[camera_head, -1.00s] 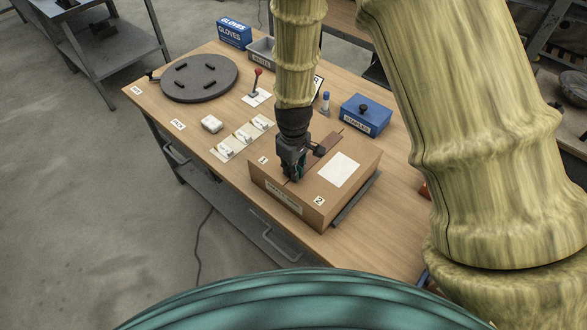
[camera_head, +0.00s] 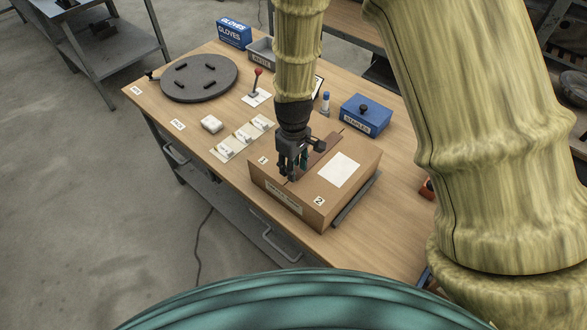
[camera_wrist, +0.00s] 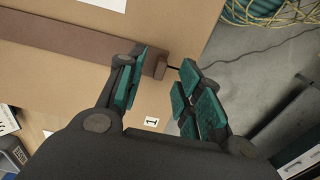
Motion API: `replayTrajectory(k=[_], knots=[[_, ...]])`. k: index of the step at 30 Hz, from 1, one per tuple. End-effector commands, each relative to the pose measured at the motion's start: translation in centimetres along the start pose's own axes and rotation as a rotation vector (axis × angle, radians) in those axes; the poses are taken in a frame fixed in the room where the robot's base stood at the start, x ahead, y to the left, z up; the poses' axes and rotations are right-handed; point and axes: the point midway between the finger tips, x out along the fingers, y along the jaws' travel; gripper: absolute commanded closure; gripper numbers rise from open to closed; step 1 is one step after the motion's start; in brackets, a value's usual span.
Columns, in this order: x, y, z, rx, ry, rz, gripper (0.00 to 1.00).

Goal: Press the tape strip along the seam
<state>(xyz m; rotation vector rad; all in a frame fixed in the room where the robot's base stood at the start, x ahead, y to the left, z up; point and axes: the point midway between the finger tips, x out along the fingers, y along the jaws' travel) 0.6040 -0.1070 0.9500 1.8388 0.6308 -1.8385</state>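The brown tape strip (camera_head: 322,150) lies along the top of the cardboard box (camera_head: 267,173), over a thin dark seam. In the wrist view the strip (camera_wrist: 70,40) runs from the left edge and ends in a raised brown block (camera_wrist: 161,65). A short dark line of seam shows beyond this end. My gripper (camera_head: 291,178) is above the box's near-left part. In the wrist view my gripper (camera_wrist: 165,62) has its teal-padded fingers apart, with the block showing between the fingertips. The left finger hides part of the strip. I cannot tell whether the fingers touch it.
A white sheet (camera_head: 339,170) lies on the box top. A blue staples box (camera_head: 366,116) stands behind the box, and a small red-topped lever (camera_head: 256,85) stands behind and left. A white-card row (camera_head: 242,138) and a dark round turntable (camera_head: 199,79) are further left on the bench.

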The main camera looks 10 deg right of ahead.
Motion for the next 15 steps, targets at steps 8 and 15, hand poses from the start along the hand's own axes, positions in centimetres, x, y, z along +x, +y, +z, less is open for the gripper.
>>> replayTrajectory(k=[8,15], knots=[[-4.2,0.0,0.0,0.0,0.002,0.001,0.65],[-7.6,0.1,0.0,0.001,0.001,0.001,0.65]])
